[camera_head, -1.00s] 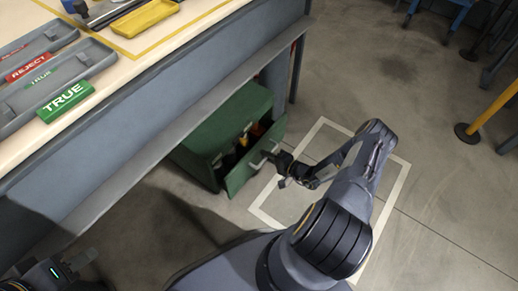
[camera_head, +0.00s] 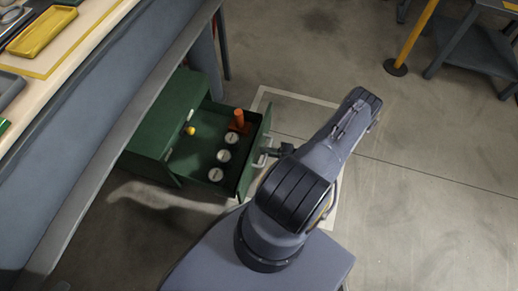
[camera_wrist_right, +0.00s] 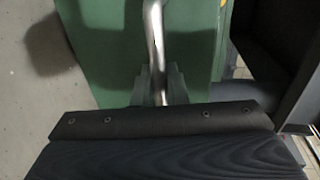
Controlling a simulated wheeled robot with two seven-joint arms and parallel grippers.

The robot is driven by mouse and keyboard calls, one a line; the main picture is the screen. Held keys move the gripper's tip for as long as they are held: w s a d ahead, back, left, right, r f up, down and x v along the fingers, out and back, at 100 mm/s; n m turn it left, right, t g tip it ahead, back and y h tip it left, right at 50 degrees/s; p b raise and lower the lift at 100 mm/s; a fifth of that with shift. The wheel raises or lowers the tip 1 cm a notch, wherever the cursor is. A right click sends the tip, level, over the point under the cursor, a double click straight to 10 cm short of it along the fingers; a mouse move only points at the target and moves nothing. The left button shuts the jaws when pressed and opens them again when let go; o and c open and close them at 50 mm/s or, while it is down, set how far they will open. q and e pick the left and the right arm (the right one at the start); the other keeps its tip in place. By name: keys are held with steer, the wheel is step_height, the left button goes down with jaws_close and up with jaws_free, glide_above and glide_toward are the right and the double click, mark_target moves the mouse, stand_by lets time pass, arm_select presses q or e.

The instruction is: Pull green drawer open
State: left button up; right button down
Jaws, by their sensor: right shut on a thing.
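The green drawer (camera_head: 243,181) is pulled well out of its green cabinet (camera_head: 168,112), under the workbench. Its metal handle (camera_head: 262,160) is on the drawer front. My right gripper (camera_head: 270,154) is shut on this handle. In the right wrist view the bar-shaped handle (camera_wrist_right: 154,38) runs down between the fingers (camera_wrist_right: 158,88), against the green drawer front (camera_wrist_right: 105,45). Inside the drawer are several white round discs (camera_head: 223,156), an orange upright part (camera_head: 238,121) and a small yellow piece (camera_head: 190,130). My left gripper is not in view.
The workbench (camera_head: 95,115) with a yellow tray (camera_head: 40,32) runs along the left above the cabinet. A white floor outline (camera_head: 290,95) lies around the drawer's front. A yellow post (camera_head: 412,37) and grey stand (camera_head: 470,55) are at the upper right. Floor at right is clear.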

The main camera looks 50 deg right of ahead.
steer(key=shift+s+d, duration=0.15)
steer(key=shift+s, duration=0.1)
steer(key=c, duration=1.5)
jaws_free()
steer(key=shift+c, duration=0.2)
steer(key=p+v, duration=0.1)
steer(key=v, duration=0.6)
steer(key=shift+s+d+p, duration=0.15)
steer(key=shift+s+p, duration=0.15)
steer(key=shift+s, duration=0.05)
